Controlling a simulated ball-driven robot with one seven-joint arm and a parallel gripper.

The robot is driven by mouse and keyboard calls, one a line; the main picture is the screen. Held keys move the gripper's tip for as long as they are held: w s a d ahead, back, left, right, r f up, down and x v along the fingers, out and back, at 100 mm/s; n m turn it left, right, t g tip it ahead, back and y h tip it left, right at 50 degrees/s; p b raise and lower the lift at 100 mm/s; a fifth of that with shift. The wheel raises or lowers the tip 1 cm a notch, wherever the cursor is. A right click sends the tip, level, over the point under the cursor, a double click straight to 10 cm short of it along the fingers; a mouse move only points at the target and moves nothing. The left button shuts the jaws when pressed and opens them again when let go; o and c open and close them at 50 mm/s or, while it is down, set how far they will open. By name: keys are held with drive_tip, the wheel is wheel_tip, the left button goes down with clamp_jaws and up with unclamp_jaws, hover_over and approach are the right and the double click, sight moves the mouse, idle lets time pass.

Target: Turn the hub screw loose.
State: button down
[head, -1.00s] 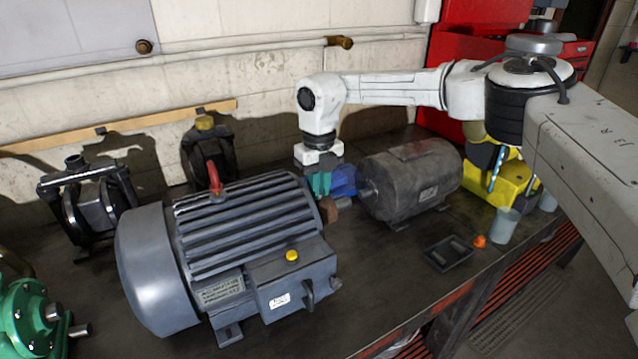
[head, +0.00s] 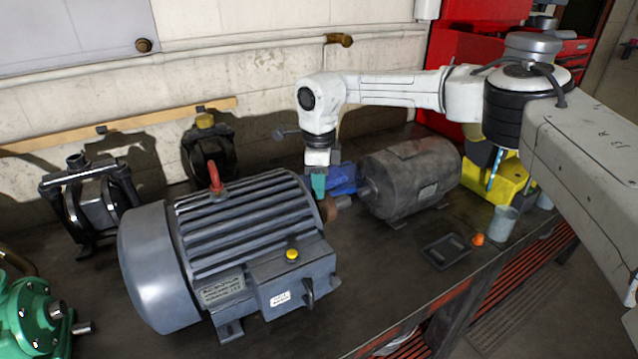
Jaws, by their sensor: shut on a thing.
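The large grey-blue motor (head: 250,240) lies on the bench with a red eyebolt on top. A rust-brown hub (head: 328,209) sits at its right shaft end. My gripper (head: 319,190) points down just above this hub, its teal fingers shut on the hub screw. The screw itself is hidden between the fingers and too small to make out.
A dark grey motor (head: 410,180) stands close to the right, with a blue block (head: 344,178) beside my gripper. A small black tray (head: 446,250), an orange piece (head: 478,240) and a grey cup (head: 503,223) lie near the front edge. A green pump (head: 35,315) is at left.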

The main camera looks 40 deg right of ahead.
drive_tip(key=n, duration=0.7)
drive_tip(key=shift+s+f, duration=0.1)
drive_tip(key=shift+f, duration=0.2)
drive_tip(key=n, duration=0.4)
drive_tip(key=shift+n, duration=1.8)
drive_tip(key=c, duration=1.1)
unclamp_jaws()
drive_tip(key=shift+r, duration=0.15)
drive_tip(key=shift+o, duration=0.2)
